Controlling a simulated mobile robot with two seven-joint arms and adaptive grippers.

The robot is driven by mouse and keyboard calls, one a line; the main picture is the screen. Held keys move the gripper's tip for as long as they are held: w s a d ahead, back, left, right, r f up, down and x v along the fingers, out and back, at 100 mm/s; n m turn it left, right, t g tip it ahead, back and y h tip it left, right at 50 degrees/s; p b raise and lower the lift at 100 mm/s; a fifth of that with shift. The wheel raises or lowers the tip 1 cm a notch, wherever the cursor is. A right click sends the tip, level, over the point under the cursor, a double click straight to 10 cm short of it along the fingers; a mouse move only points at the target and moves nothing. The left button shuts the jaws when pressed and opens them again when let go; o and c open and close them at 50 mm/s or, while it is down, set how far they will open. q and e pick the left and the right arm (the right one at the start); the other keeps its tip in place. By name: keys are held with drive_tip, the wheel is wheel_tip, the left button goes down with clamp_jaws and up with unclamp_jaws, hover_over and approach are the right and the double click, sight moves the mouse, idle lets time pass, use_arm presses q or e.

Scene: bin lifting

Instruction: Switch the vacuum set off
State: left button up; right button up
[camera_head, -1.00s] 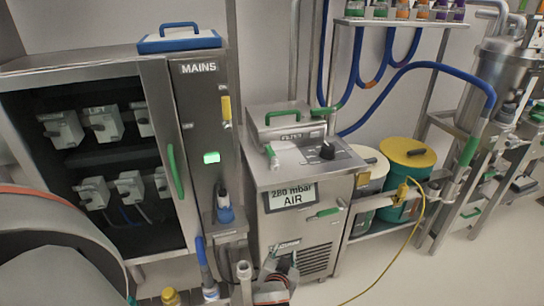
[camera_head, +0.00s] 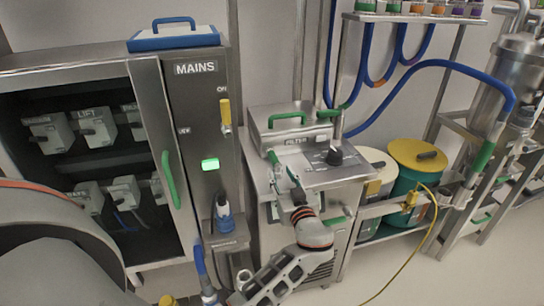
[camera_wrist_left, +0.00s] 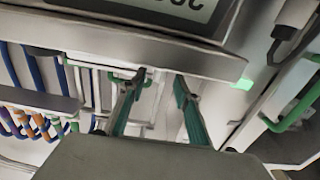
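The vacuum set (camera_head: 345,176) is a steel box with a FILTER lid, a black knob (camera_head: 333,156) and a small lever (camera_head: 272,157) on its top left. My left gripper (camera_head: 284,172) is in front of its upper front edge, near the lever and left of the knob. My right gripper is not in view.
The MAINS cabinet (camera_head: 196,110) with a lit green lamp (camera_head: 210,164) and a yellow switch handle (camera_head: 226,112) stands left. A green-handled door (camera_head: 155,130) adjoins it. Yellow-lidded and white drums (camera_head: 418,154) stand right. A yellow cable (camera_head: 432,232) crosses clear floor.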

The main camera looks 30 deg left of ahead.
sight(275, 160)
use_arm(q)
drive_tip(key=shift+w+a+r, duration=0.15)
drive_tip(key=shift+w+a, duration=0.15)
drive_tip(key=shift+a, duration=0.05)
drive_tip(key=p+x, duration=0.1)
drive_tip(key=x, duration=0.4)
drive_tip(key=shift+w+a, duration=0.65)
drive_tip(key=shift+a, duration=0.05)
clamp_jaws()
